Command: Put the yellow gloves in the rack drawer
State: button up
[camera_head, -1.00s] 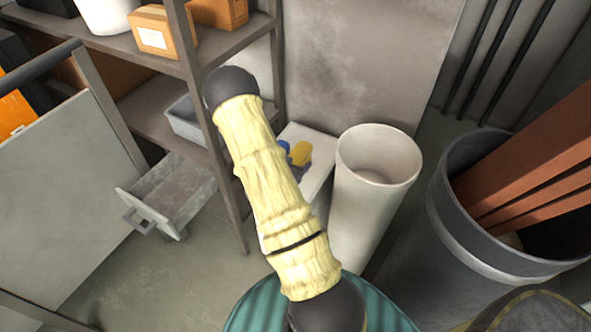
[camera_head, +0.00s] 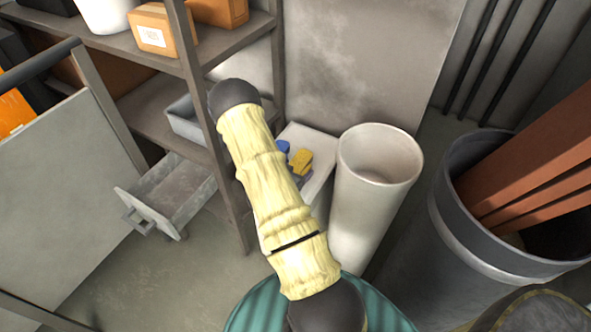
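A yellow item (camera_head: 302,160), which looks like the yellow gloves, sits on a white box-like surface (camera_head: 318,150) right of the rack post. A blue item (camera_head: 283,146) lies close to its left, and a small grey-blue shape touches or overlaps its lower side; I cannot tell what that shape is. A grey metal drawer (camera_head: 180,193) stands pulled open at the lower left of the rack (camera_head: 200,120), and its visible inside looks empty. My pale yellow arm crosses the middle of the view and covers part of the white surface. I cannot make out my gripper.
A tall white bin (camera_head: 375,205) stands right of the white surface. Farther right is a grey barrel (camera_head: 470,235) holding reddish-brown planks (camera_head: 540,165). A grey panel (camera_head: 65,190) stands left of the drawer. Open floor (camera_head: 170,280) lies below the drawer.

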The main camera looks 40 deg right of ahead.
jog(key=shift+r, duration=0.1)
jog(key=shift+a+r, duration=0.1)
jog(key=shift+a, duration=0.1)
jog(key=v, duration=1.1)
jog(key=shift+s+a+r+p, duration=0.2)
jog(key=shift+a+p, duration=0.05)
jog(key=shift+p, duration=0.2)
